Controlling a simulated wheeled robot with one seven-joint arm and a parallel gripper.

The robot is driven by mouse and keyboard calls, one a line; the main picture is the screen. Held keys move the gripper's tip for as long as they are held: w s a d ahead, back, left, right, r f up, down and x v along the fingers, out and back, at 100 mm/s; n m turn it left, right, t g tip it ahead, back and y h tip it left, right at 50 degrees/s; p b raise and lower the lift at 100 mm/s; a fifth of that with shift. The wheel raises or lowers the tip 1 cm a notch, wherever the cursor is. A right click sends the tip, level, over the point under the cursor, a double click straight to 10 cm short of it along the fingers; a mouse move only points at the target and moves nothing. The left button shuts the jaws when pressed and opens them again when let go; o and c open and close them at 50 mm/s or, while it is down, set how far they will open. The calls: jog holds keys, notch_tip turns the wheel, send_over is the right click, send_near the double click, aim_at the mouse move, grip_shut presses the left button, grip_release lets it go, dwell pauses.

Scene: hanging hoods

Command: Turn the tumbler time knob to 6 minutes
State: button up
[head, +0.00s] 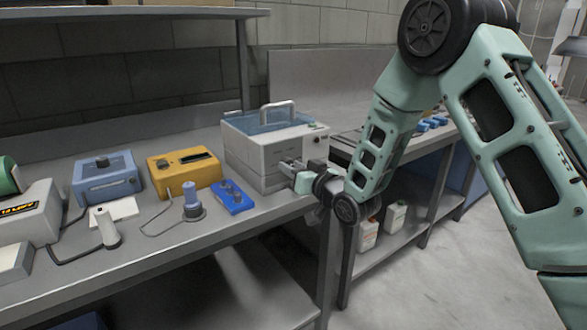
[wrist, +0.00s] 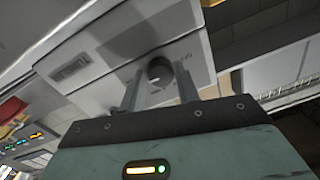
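The tumbler (head: 255,150) is a pale grey box with a bluish clear lid and a metal handle, standing at the right end of the bench. My gripper (head: 287,164) is at this front face. In the wrist view its two fingers stand open on either side of the knob, with a visible gap at each side. I cannot tell how deep the knob sits between them. The knob's pointer and scale cannot be read. In the head view the knob is hidden behind my gripper.
White jugs (head: 395,218) stand on a lower shelf at right. The bench's front edge lies just below my gripper.

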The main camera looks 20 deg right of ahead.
jog(key=shift+o, duration=1.4)
jog(key=p+v, duration=1)
jog(key=v, duration=0.7)
jog(key=shift+s, duration=0.2)
